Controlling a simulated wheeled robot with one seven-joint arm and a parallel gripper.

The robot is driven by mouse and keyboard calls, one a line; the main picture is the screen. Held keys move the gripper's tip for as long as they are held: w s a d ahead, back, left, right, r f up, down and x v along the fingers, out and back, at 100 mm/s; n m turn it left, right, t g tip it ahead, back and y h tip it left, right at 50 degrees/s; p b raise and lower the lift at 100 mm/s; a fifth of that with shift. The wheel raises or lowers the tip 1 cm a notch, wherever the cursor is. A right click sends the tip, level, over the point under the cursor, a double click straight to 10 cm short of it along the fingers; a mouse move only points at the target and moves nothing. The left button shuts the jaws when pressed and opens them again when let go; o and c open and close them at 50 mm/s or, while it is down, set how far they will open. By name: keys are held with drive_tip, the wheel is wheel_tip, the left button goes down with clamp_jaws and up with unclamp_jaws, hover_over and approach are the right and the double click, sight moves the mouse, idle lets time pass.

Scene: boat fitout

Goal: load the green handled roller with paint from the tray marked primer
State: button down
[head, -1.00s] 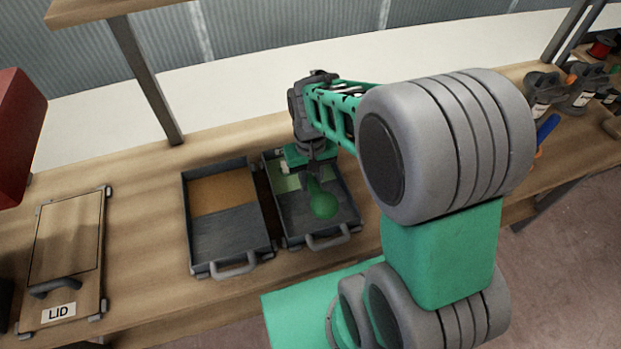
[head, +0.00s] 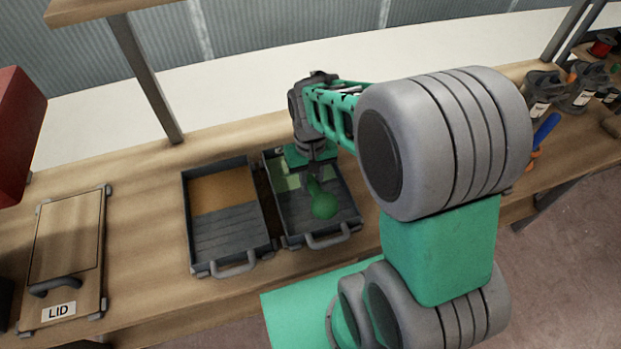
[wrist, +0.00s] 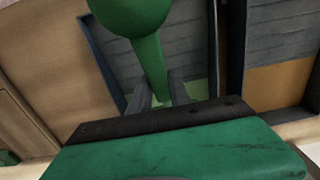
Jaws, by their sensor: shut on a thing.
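My gripper (head: 314,174) is shut on the green handle (head: 323,205) of a roller, over the right-hand tray (head: 348,215). This tray has pale green paint (head: 290,182) at its far end and a bare grey ribbed near part. The green handle (wrist: 148,50) also shows in the wrist view, between the two dark fingers (wrist: 158,92), its bulbous end toward the top. The roller's head is hidden behind my gripper, so I cannot tell whether it touches the paint. The left-hand tray (head: 230,235) holds orange-brown paint (head: 222,190). I can read no primer mark on either tray.
A wooden board marked LID (head: 68,250) lies at the left of the bench (head: 140,220). A red box (head: 18,135) is at the far left. Bottles (head: 545,90) and tools stand at the right. A shelf post (head: 150,85) rises behind the trays.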

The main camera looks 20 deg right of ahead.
wheel_tip(320, 180, up, 9)
drive_tip(key=p, duration=0.6)
drive_tip(key=shift+f, duration=0.1)
idle(0.3)
